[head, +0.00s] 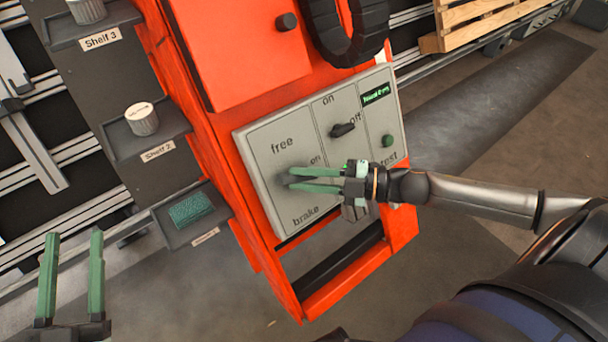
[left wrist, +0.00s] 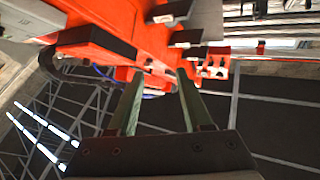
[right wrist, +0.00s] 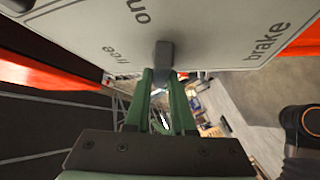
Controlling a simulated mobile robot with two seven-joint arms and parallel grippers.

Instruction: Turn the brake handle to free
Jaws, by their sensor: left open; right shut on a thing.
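The grey control panel (head: 262,160) on the orange cabinet bears the words free, on and brake on its left section. My right gripper (head: 290,180) reaches in from the right, its green fingers at that section. In the right wrist view (right wrist: 160,74) the fingers are shut on the grey brake handle (right wrist: 165,53), which stands out from the panel between the words free and brake. In the head view the fingers largely hide the handle; I cannot tell which word it points to. My left gripper (head: 74,236) is open and empty at the lower left, away from the panel.
The panel also has a black on/off knob (head: 342,129), a green test button (head: 387,140) and a small green-lit display (head: 375,95). A black ring (head: 345,45) hangs above the panel.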

